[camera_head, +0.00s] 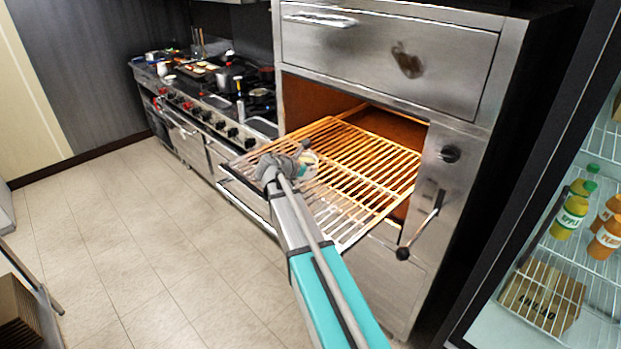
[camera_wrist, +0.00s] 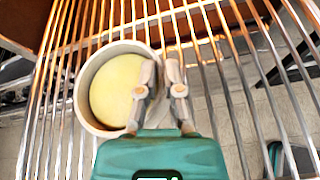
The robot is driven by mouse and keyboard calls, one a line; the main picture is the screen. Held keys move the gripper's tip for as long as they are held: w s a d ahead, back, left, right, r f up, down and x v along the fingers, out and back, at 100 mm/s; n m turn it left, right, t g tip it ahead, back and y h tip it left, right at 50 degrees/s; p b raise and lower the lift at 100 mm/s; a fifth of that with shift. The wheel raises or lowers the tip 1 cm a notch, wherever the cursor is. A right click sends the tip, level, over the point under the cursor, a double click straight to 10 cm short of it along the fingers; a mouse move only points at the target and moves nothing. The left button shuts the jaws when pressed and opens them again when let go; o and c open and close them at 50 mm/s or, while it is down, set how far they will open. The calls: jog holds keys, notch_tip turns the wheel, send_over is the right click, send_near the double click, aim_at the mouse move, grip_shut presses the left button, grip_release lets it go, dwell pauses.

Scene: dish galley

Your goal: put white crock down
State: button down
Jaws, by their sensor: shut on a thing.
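The white crock (camera_wrist: 114,88) has a round pale rim and a yellowish inside in the wrist view. It is over the wire rack (camera_wrist: 222,75). My gripper (camera_wrist: 161,68) is at the crock's right side, shut on its wall. In the head view the crock (camera_head: 308,158) shows only in part behind my gripper (camera_head: 291,163). It is over the left part of the pulled-out oven rack (camera_head: 365,170). I cannot tell whether its base touches the bars.
The steel oven (camera_head: 390,50) stands open behind the rack, with a lever handle (camera_head: 425,225) at its right. A stove (camera_head: 230,95) with pots is at the left. Bottles (camera_head: 570,215) stand in a fridge at the right. Much of the rack is bare.

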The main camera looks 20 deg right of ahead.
aim_at(307, 174)
dwell(0.3)
jog(key=shift+w+d+f+b, duration=0.1)
jog(key=shift+w+f+b, duration=0.25)
jog(key=shift+f+b, duration=1.65)
jog(key=shift+b, duration=0.05)
jog(key=c, duration=0.8)
grip_release()
jog(key=shift+f, duration=0.1)
jog(key=shift+s+a+r+p, duration=0.2)
jog(key=shift+a+r+p, duration=0.15)
jog(key=shift+a+r, duration=0.15)
jog(key=p+v, duration=0.4)
jog(key=v, duration=0.6)
jog(key=shift+s+a+r, duration=0.1)
jog(key=shift+s+a, duration=0.05)
jog(key=shift+a, duration=0.15)
